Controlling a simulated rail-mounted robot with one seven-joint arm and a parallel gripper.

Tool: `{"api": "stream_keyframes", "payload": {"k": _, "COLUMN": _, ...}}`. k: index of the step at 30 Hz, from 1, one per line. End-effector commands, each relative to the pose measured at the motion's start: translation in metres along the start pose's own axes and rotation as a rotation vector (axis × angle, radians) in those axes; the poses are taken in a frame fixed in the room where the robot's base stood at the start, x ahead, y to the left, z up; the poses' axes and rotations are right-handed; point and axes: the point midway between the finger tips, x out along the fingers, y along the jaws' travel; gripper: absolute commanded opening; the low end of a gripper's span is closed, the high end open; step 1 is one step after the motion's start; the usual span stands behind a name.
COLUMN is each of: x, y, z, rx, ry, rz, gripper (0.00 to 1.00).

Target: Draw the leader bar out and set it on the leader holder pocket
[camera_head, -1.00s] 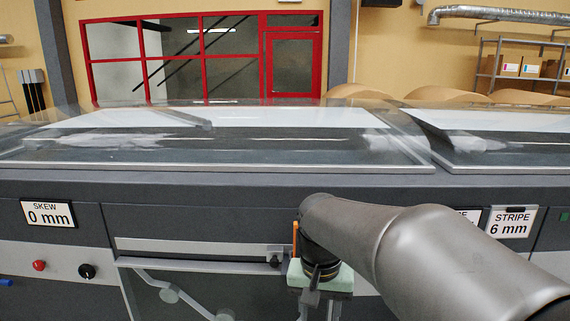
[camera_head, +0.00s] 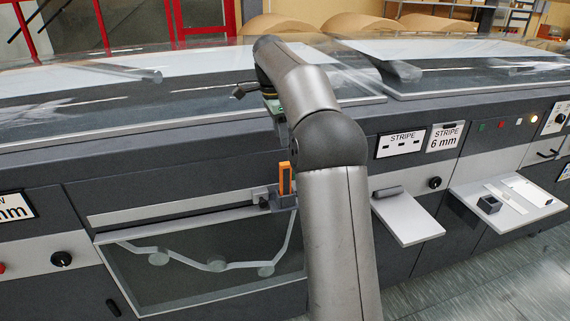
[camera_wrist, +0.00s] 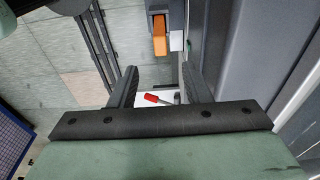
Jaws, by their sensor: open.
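An orange upright piece (camera_head: 284,178), which I take to be the leader bar, stands in a small grey block (camera_head: 284,200) at the right end of the rail on the machine's front. In the wrist view its orange end (camera_wrist: 159,46) lies beyond my fingertips, between their lines and not touched. My gripper (camera_wrist: 157,78) is open and empty. In the head view my gripper is above the orange piece and mostly hidden by my arm. I cannot tell for sure which part is the leader holder pocket; a small dark block (camera_head: 488,204) stands on the right shelf.
A light shelf (camera_head: 408,220) juts out right of my arm. The right shelf (camera_head: 508,200) also holds flat items. A clear cover (camera_head: 120,95) lies over the machine top. A red-handled tool (camera_wrist: 152,98) shows below, between my fingers.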

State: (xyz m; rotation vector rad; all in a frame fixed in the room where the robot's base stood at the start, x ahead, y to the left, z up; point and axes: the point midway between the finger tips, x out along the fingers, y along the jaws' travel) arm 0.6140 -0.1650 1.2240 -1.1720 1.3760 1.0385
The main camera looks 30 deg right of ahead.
Motion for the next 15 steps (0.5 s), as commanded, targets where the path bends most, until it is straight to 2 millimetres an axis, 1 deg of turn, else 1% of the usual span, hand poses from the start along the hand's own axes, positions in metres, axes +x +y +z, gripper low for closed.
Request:
{"api": "stream_keyframes", "payload": {"k": 1, "x": 0.011, "y": 0.001, "z": 0.000, "rx": 0.000, "ry": 0.000, "rz": 0.004, "gripper": 0.44}}
{"api": "stream_keyframes", "payload": {"k": 3, "x": 0.026, "y": 0.001, "z": 0.000, "rx": -0.001, "ry": -0.001, "rz": 0.004, "gripper": 0.44}}
{"api": "stream_keyframes", "payload": {"k": 15, "x": 0.102, "y": 0.001, "z": 0.000, "rx": -0.002, "ry": -0.002, "rz": 0.003, "gripper": 0.44}}
